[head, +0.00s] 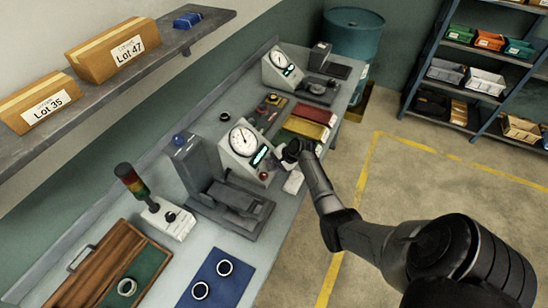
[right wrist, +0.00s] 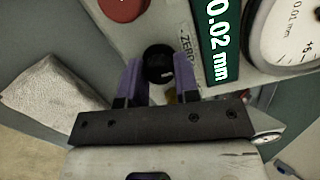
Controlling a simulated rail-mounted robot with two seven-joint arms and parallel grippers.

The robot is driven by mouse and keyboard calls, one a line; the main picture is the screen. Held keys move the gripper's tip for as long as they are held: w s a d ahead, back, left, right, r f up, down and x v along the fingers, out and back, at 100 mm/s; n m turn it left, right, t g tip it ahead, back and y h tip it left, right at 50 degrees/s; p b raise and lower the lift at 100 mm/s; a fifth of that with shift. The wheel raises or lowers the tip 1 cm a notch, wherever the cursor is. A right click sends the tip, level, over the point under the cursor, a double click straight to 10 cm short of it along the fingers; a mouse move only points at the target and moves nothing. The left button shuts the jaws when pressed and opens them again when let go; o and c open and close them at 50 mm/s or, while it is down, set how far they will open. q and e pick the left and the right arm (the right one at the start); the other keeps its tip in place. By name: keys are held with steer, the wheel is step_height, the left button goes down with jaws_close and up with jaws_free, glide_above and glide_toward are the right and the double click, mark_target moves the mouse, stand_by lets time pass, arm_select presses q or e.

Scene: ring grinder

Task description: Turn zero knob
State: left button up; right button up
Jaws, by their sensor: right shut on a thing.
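The zero knob (right wrist: 157,62) is a small black round knob beside the "ZERO" label on the gauge unit's front, in the right wrist view. My right gripper (right wrist: 158,80) has its two purple fingers around the knob, one on each side, shut on it. The gauge unit (head: 239,158) is a light box with a round dial (head: 243,141) on the bench in the head view. Its green display (right wrist: 219,40) reads 0.02 mm. In the head view, my right gripper (head: 287,155) is at the unit's right side and the knob is hidden. My left gripper is not in view.
A red button (right wrist: 123,7) is close to the knob. A crumpled cloth (right wrist: 50,98) lies beside the unit. A grey press-like fixture (head: 215,190) stands just left of the unit. Red and yellow trays (head: 308,122) are behind my right gripper. A second gauge (head: 281,68) stands farther back.

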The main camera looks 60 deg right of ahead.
steer(key=m+p, duration=0.3)
steer(key=shift+r, duration=0.2)
steer(key=shift+f+m+p, duration=0.15)
steer(key=shift+m+p, duration=0.8)
steer(key=shift+m, duration=0.25)
steer(key=shift+f, duration=0.1)
steer(key=o, duration=0.9)
steer(key=shift+s+d+r+p, duration=0.1)
steer(key=shift+s+r+p, duration=0.25)
steer(key=shift+r, duration=0.1)
steer(key=shift+s+p+v, duration=0.25)
steer(key=shift+p+v, duration=0.5)
steer(key=shift+v, duration=5.65)
